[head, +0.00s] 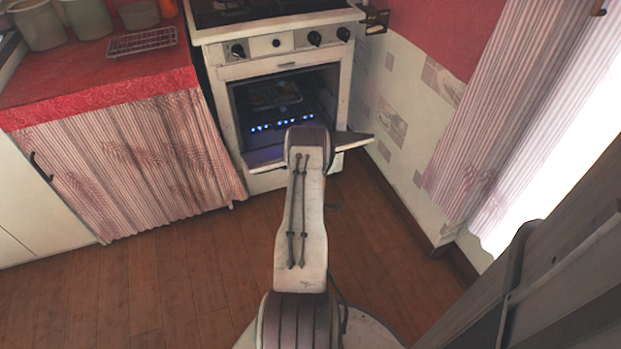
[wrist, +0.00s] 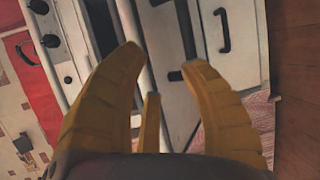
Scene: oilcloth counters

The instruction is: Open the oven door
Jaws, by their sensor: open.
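The oven (head: 290,85) stands at the back centre in the head view, its cavity visible with a row of blue flames inside. The oven door (head: 356,141) is swung down and out, lying roughly level. Its right corner shows right of my arm and a left part shows on the other side; the middle is hidden. My gripper is hidden behind my arm in the head view. In the wrist view my gripper (wrist: 163,58) has its yellow fingers spread, with nothing seen held between them. Whether a finger touches the door cannot be told.
Stove knobs (head: 315,38) line the front above the oven. A red-covered counter (head: 75,85) with a striped curtain (head: 130,165) stands to the left, bearing a wire rack (head: 143,42). A tiled wall (head: 400,110) closes the right side. Wooden floor (head: 180,270) is clear at the left front.

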